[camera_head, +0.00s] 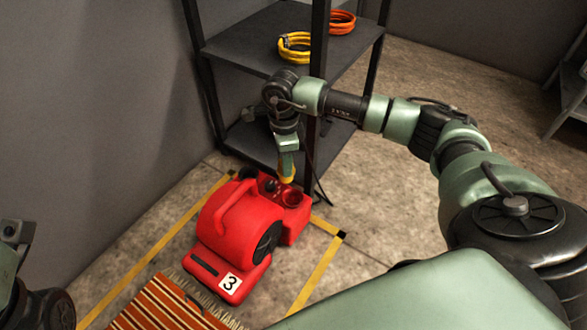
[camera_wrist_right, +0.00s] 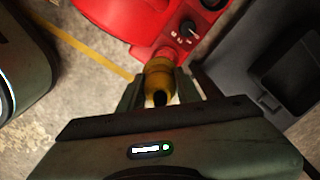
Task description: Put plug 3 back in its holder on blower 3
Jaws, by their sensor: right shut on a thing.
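Blower 3 (camera_head: 235,225) is red, with a white label "3" on its front, and stands on the floor by a dark shelf. My right gripper (camera_head: 287,172) points down at the back part of the blower. It is shut on the yellow plug (camera_head: 288,180). In the right wrist view the plug (camera_wrist_right: 160,76) sits between the two fingers, its far end at a red round part of the blower (camera_wrist_right: 165,55), perhaps the holder. I cannot tell whether it is seated or only touching. My left gripper is not seen; only dark arm parts show at the lower left.
The shelf (camera_head: 250,42) holds yellow (camera_head: 294,46) and orange (camera_head: 342,22) cable coils; its post stands close behind my right wrist. A striped rug (camera_head: 165,305) lies in front of the blower. Yellow floor tape (camera_head: 318,275) borders the spot. Floor to the right is clear.

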